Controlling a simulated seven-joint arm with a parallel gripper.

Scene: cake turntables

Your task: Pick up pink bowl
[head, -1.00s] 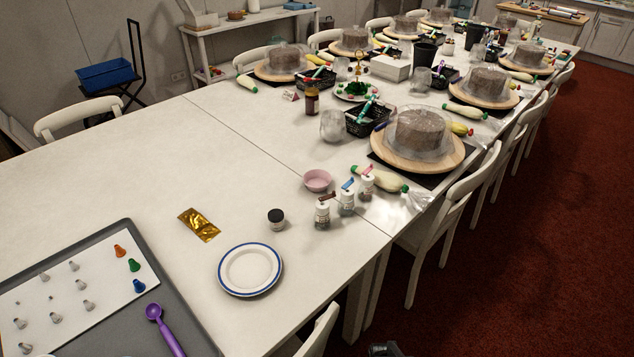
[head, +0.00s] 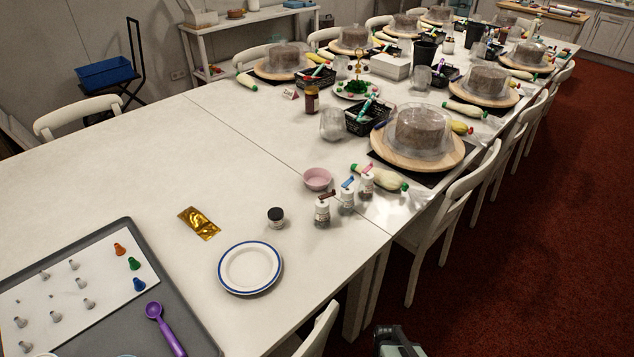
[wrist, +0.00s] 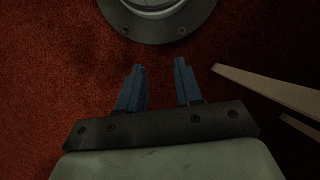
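The pink bowl (head: 317,179) is small and round and sits upright on the white table, near the middle of the head view. Its inside looks empty. In the wrist view my gripper (wrist: 160,75) has two blue fingers with a clear gap between them, open and empty above the red carpet. In the head view only a grey part of my arm shows at the bottom edge, below the table's front edge and well apart from the bowl. The bowl is not in the wrist view.
Several small jars (head: 346,199) stand just right of the bowl, beside a piping bag (head: 380,178). A dark-lidded jar (head: 276,217), a blue-rimmed plate (head: 250,268) and a gold packet (head: 198,223) lie nearer. A chair (head: 318,330) stands at the front edge. The table left of the bowl is clear.

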